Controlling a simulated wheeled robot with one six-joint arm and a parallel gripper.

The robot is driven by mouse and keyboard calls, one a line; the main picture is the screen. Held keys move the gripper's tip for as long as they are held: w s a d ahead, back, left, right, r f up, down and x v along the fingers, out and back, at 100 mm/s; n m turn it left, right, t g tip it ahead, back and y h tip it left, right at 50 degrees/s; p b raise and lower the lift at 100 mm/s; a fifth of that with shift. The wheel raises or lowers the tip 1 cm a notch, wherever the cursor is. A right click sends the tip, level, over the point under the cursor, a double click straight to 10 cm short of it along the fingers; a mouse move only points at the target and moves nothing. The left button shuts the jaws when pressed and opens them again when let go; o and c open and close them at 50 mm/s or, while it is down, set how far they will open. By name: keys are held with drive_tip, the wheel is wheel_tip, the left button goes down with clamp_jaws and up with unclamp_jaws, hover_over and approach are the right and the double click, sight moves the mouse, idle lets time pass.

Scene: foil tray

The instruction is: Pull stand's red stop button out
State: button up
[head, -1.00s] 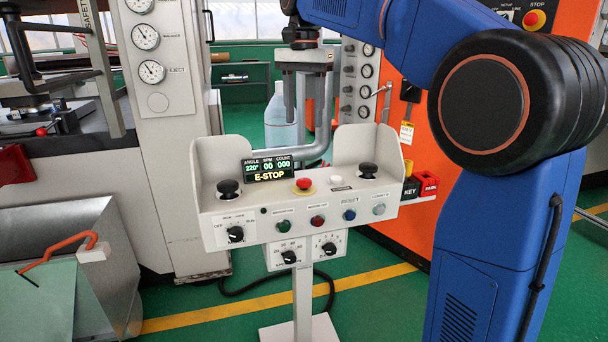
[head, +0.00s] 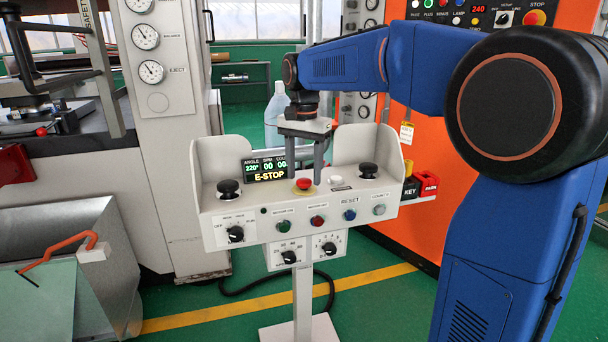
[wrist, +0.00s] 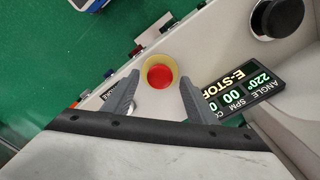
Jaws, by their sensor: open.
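The stand (head: 270,205) is a pale grey control box on a post. Its red stop button (head: 304,184) sits on a yellow ring on the top face, near the middle. My gripper (head: 304,170) points down just above and behind the button. In the wrist view the red button (wrist: 160,76) lies just beyond and between the two grey fingertips (wrist: 158,80). The fingers are apart, one on each side, and I see no contact. The stand's display (head: 264,169) reads E-STOP, 220° and 00; my gripper hides part of its right edge.
A white button (head: 336,181) is close to the right of the red one. An orange cabinet (head: 425,215) stands behind at the right.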

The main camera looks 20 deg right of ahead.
sight(305, 180)
drive_tip(key=shift+f, duration=0.55)
clamp_jaws()
drive_tip(key=shift+r, duration=0.7)
unclamp_jaws()
wheel_tip(305, 180, up, 18)
drive_tip(key=shift+f, duration=0.25)
drive_tip(key=shift+s, duration=0.1)
